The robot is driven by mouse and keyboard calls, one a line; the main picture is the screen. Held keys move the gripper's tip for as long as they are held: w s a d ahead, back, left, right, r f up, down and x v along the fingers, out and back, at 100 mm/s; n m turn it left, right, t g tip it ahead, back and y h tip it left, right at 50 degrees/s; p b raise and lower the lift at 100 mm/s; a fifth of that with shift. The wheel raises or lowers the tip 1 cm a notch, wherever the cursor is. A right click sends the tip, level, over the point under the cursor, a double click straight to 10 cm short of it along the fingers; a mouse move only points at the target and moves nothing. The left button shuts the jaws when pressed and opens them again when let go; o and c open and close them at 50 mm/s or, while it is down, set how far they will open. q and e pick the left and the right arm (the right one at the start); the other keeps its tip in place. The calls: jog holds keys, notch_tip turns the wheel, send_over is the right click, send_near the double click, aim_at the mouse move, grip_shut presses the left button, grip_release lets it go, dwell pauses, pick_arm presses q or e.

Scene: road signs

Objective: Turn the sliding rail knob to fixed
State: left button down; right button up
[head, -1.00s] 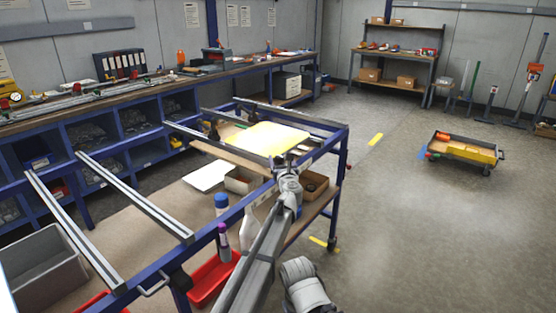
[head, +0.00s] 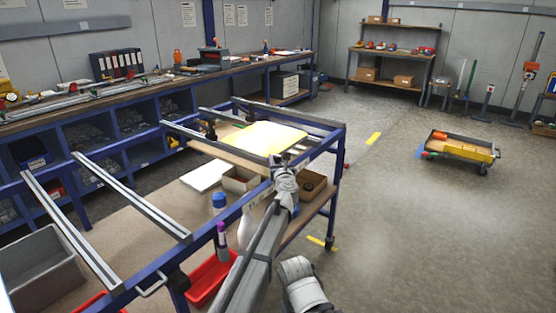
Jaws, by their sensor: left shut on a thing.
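A blue-framed bench (head: 168,258) with grey sliding rails stands in front of me; one rail (head: 205,142) runs across toward the near side bar. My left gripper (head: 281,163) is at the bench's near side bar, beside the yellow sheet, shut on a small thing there. The rail knob cannot be made out; the jaws and wrist cover that spot, so its setting is hidden. My right gripper is out of view.
A yellow sheet (head: 264,138) lies on the bench top. A shelf below holds a spray bottle (head: 246,228), a red bin (head: 209,279) and boxes. A grey bin (head: 42,268) stands at left. A low cart (head: 460,148) is on open floor at right.

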pick_arm(q)
jog(key=shift+a, duration=0.1)
jog(key=h, duration=0.1)
jog(key=m+h, duration=0.2)
jog(key=shift+s+a+h, duration=0.1)
jog(key=shift+a+h, duration=0.15)
jog(key=shift+h, duration=0.05)
jog(key=m+h, duration=0.1)
jog(key=h, duration=0.1)
jog(key=m+h, duration=0.1)
jog(key=h, duration=0.1)
jog(key=shift+a+m, duration=0.2)
jog(key=shift+m, duration=0.2)
jog(key=m+g+h, duration=0.1)
jog(key=h, duration=0.1)
jog(key=m+g+h, duration=0.1)
jog(key=m+h, duration=0.1)
jog(key=w+m+g+h, duration=0.1)
jog(key=g+h, duration=0.1)
jog(key=shift+a+m+h, duration=0.2)
jog(key=shift+m+h, duration=0.1)
jog(key=shift+m, duration=0.1)
jog(key=shift+m+g+h, duration=0.9)
jog(key=shift+g+h, duration=0.1)
jog(key=shift+s+m+g+h, duration=0.1)
jog(key=shift+m+g+h, duration=0.2)
jog(key=shift+g, duration=0.1)
jog(key=shift+c, duration=1.9)
grip_release()
jog(key=shift+r, duration=0.1)
